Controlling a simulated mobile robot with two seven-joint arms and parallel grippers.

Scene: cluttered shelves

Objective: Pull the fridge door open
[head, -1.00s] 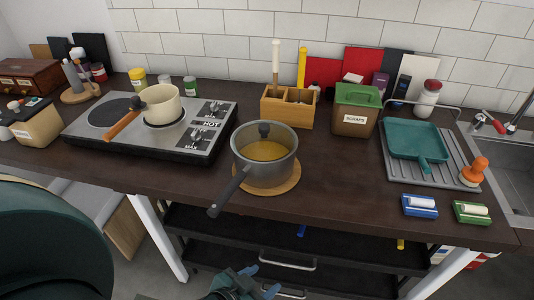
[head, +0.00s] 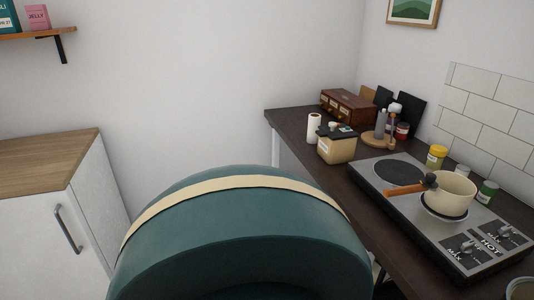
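A white unit (head: 39,240) with a wooden top stands at the left of the head view. Its front door carries a grey bar handle (head: 69,229) and looks shut. It may be the fridge, but no label shows. Its lower part is cut off by the frame edge. A large teal rounded part with a cream band, likely mine, fills the bottom middle and hides the floor between the unit and the counter. Neither of my grippers is in view.
A dark counter (head: 345,203) runs along the right, with a hot plate (head: 457,256) and a cream pot (head: 447,193) on it. A wall shelf (head: 40,32) with boxes hangs at the upper left. Bare white wall lies between the unit and the counter.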

